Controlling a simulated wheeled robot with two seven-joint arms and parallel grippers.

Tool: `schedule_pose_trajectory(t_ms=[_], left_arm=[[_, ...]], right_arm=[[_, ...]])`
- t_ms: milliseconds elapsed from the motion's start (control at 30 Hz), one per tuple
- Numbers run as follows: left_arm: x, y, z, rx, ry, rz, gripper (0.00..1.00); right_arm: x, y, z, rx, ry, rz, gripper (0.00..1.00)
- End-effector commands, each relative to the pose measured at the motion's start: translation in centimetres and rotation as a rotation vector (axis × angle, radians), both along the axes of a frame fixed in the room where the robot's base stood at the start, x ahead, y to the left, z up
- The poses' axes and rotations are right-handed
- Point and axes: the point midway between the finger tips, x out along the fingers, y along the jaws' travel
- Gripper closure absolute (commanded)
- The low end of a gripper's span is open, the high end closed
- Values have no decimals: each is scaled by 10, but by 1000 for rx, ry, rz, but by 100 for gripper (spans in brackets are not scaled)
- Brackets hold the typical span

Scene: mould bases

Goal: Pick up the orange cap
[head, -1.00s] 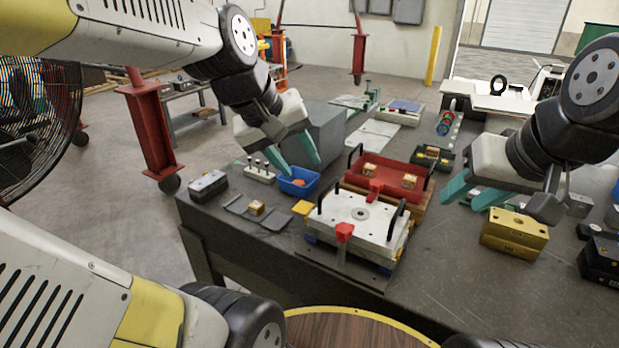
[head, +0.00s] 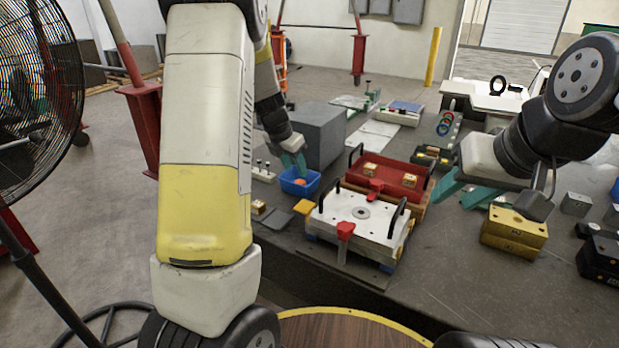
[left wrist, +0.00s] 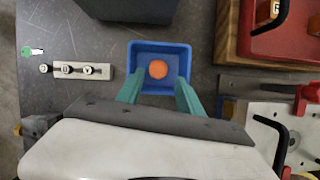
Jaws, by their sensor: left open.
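The orange cap (left wrist: 158,69) lies inside a small blue bin (left wrist: 160,47) on the dark table. In the head view the cap (head: 299,182) shows as a small orange patch in the bin (head: 313,180). My left gripper (left wrist: 159,92) is open and empty, its teal fingers at the near edge of the bin, with the cap ahead between their lines. In the head view the left gripper (head: 292,163) is above the bin's back side, partly hidden by its own arm. My right gripper (head: 458,194) hangs over the right of the table, with its teal fingers apart and nothing between them.
A white mould plate with black handles (head: 358,218) and a red mould base (head: 385,179) stand right of the bin. A grey block (head: 322,135) stands behind it. A small holder with pins (left wrist: 70,70) is left of the bin. A yellow block (head: 514,232) lies at right.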

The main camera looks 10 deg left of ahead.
Motion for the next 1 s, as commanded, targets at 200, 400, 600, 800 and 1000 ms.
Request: schedule_pose_trajectory(t_ms=[200, 400, 600, 800, 1000], left_arm=[[7, -1, -26, 1, 3, 0, 56], [17, -5, -53, 1, 2, -2, 56], [20, -7, -60, 0, -1, -3, 56], [19, -7, -60, 0, 0, -3, 68], [19, -7, -60, 1, 0, -4, 100]], right_arm=[[0, 0, 0, 0, 0, 0, 60], [0, 0, 0, 0, 0, 0, 60], [0, 0, 0, 0, 0, 0, 60], [0, 0, 0, 0, 0, 0, 60], [0, 0, 0, 0, 0, 0, 60]])
